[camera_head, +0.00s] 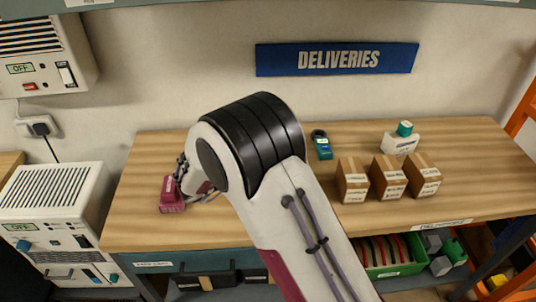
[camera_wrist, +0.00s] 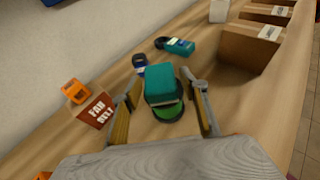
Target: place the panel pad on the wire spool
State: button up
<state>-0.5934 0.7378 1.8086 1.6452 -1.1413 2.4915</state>
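In the wrist view a teal block with a pale lower edge, which looks like the panel pad (camera_wrist: 163,84), sits between the fingertips of my gripper (camera_wrist: 163,80). The fingers stand apart, and narrow gaps show between them and the block. Directly below the block is a round dark disc with green in it, which looks like the wire spool (camera_wrist: 168,113). The block overlaps its far part; I cannot tell whether they touch. In the head view my arm hides the block, the disc and the fingertips.
Three cartons (camera_head: 388,178) stand on the wooden table (camera_head: 480,165), right of my arm. A teal item with a dark loop (camera_head: 322,146) lies near the wall.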

dwell(0.4)
jog(key=shift+r, duration=0.2)
jog(key=v, duration=1.2)
dwell(0.6)
